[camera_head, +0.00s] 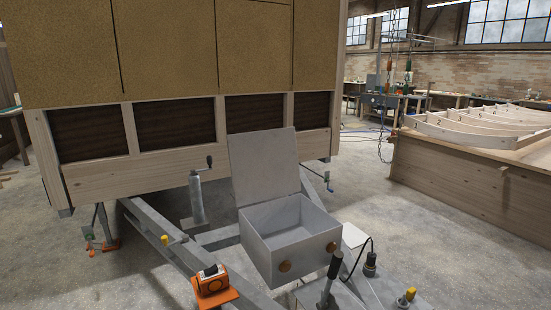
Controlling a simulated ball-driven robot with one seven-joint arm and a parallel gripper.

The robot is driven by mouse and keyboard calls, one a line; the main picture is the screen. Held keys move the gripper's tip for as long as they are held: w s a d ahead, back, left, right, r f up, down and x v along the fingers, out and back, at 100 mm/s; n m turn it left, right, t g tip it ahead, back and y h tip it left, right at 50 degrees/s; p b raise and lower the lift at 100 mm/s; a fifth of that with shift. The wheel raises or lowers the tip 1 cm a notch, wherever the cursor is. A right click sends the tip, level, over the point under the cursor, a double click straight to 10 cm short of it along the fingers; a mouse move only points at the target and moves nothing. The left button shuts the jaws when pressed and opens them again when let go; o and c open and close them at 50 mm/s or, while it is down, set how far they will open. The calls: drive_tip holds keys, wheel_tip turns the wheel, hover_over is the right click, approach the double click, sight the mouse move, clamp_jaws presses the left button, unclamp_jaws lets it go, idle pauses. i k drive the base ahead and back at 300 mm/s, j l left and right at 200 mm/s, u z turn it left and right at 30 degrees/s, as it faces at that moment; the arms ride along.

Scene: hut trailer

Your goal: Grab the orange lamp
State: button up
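An orange lamp (211,281) with a black top and a pale round face is at the lower middle of the head view. It appears to rest on an orange base plate (217,299) on the left beam of the trailer's grey drawbar. It is upright and nothing covers it. My gripper is not in view.
An open grey box (292,232) with its lid raised stands on the drawbar (165,232), right of the lamp. A crank jack (197,196) stands behind. A black lever (331,276) and a cable plug (370,262) are at right. Concrete floor (70,275) is clear at left.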

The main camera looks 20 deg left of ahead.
sight(219, 280)
drive_tip(key=i+j+z, duration=0.1)
drive_tip(key=j, duration=0.25)
drive_tip(key=i+j, duration=0.25)
drive_tip(key=j, duration=0.15)
drive_tip(key=i+j+z, duration=0.15)
drive_tip(key=j, duration=0.25)
drive_tip(key=i+j, duration=0.2)
drive_tip(key=j, duration=0.2)
drive_tip(key=i+j+z, duration=0.15)
drive_tip(key=j, duration=0.25)
drive_tip(key=i+j, duration=0.15)
drive_tip(key=j, duration=0.25)
drive_tip(key=i+j+z, duration=0.25)
drive_tip(key=j, duration=1.1)
drive_tip(key=j+z, duration=0.3)
drive_tip(key=j, duration=1.1)
drive_tip(key=i+j+z, duration=0.2)
drive_tip(key=j, duration=0.8)
drive_tip(key=j+z, duration=0.2)
drive_tip(key=j, duration=0.8)
